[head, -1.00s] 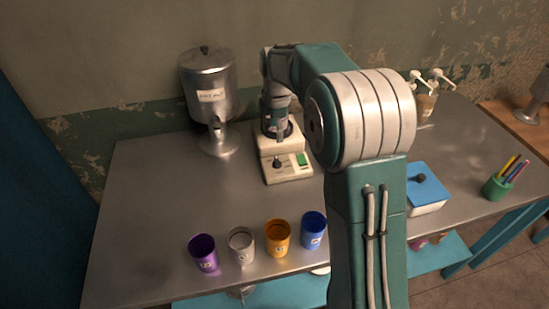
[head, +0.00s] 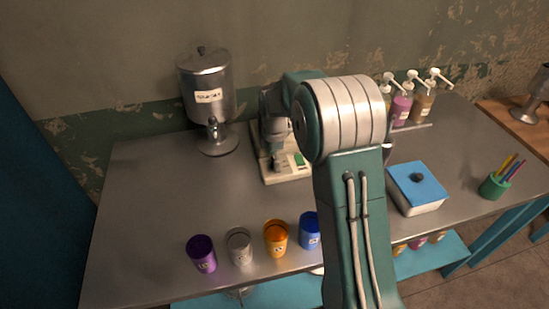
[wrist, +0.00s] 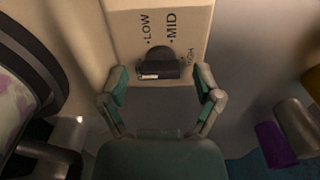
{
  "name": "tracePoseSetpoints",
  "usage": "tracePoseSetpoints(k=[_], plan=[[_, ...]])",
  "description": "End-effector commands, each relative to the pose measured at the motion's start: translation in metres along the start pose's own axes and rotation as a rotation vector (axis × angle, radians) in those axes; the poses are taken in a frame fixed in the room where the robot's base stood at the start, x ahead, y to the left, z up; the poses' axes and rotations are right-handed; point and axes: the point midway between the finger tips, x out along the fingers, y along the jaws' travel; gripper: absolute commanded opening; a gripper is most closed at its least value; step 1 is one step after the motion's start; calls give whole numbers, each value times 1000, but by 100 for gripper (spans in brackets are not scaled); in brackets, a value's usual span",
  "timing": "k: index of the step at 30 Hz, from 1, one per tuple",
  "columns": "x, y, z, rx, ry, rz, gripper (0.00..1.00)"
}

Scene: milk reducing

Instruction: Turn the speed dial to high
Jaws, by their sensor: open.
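The speed dial (wrist: 158,63) is a dark round knob with a raised bar, on a pale panel marked LOW, MID and HIGH in the wrist view. A white mark shows on its bar; I cannot tell surely which label it points to. My gripper (wrist: 161,84) is open, its fingertips either side of the dial's near edge, with no clear contact. In the head view, my gripper (head: 277,163) is low over the front of the pale mixer base (head: 284,177) and hides the dial.
A metal dispenser (head: 208,95) stands left of the mixer. Purple (head: 202,254), grey (head: 239,247), orange (head: 276,239) and blue (head: 309,231) cups line the front edge. A blue-lidded box (head: 418,187) and pump bottles (head: 402,104) are right. The left tabletop is clear.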

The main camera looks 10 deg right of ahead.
Motion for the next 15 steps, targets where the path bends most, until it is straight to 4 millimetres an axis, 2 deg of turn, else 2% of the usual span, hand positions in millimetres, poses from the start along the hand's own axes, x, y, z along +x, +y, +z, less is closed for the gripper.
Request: tracePoseSetpoints(k=[2, 3, 5, 6, 7, 8, 15], plan=[[0, 0, 0, 0, 0, 0, 83], [0, 0, 0, 0, 0, 0, 65], [0, 0, 0, 0, 0, 0, 38], [0, 0, 0, 0, 0, 0, 20], [0, 0, 0, 0, 0, 0, 7], [0, 0, 0, 0, 0, 0, 1], [0, 1, 0, 5, 0, 1, 1]])
